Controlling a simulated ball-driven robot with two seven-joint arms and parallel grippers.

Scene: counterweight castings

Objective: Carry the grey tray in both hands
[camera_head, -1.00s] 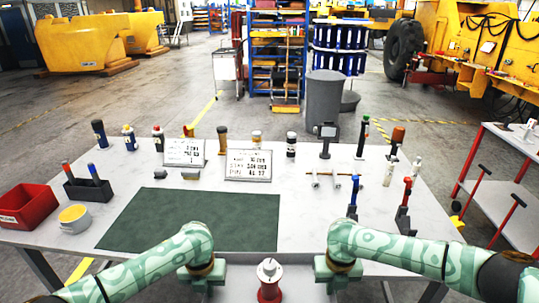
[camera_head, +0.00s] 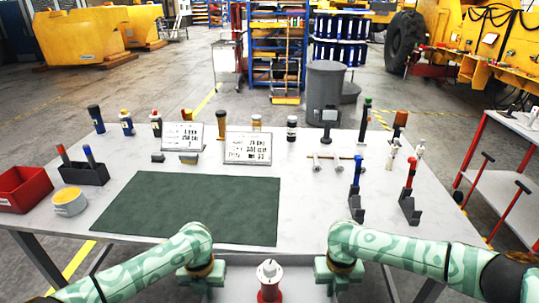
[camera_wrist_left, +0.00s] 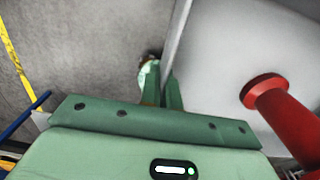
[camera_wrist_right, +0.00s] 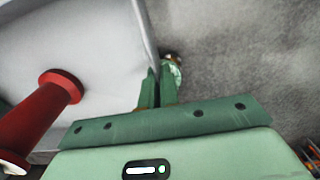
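The grey tray (camera_head: 240,288) is at the bottom of the head view, in front of the table, and is partly cut off by the frame. A red bottle-like object with a white top (camera_head: 268,277) stands on it. My left gripper (camera_head: 208,278) is shut on the tray's left wall; the left wrist view shows its fingers (camera_wrist_left: 162,95) around the rim of the tray (camera_wrist_left: 225,50). My right gripper (camera_head: 334,278) is shut on the right wall; its fingers (camera_wrist_right: 157,92) clasp the rim of the tray (camera_wrist_right: 100,30) in the right wrist view. The tray's underside is hidden.
A table (camera_head: 310,220) stands ahead with a dark green mat (camera_head: 190,205), a red bin (camera_head: 22,190), signs, bottles and tools. Its front right part has bare room. A red-framed cart (camera_head: 500,160) stands at right, a grey barrel (camera_head: 325,90) behind the table.

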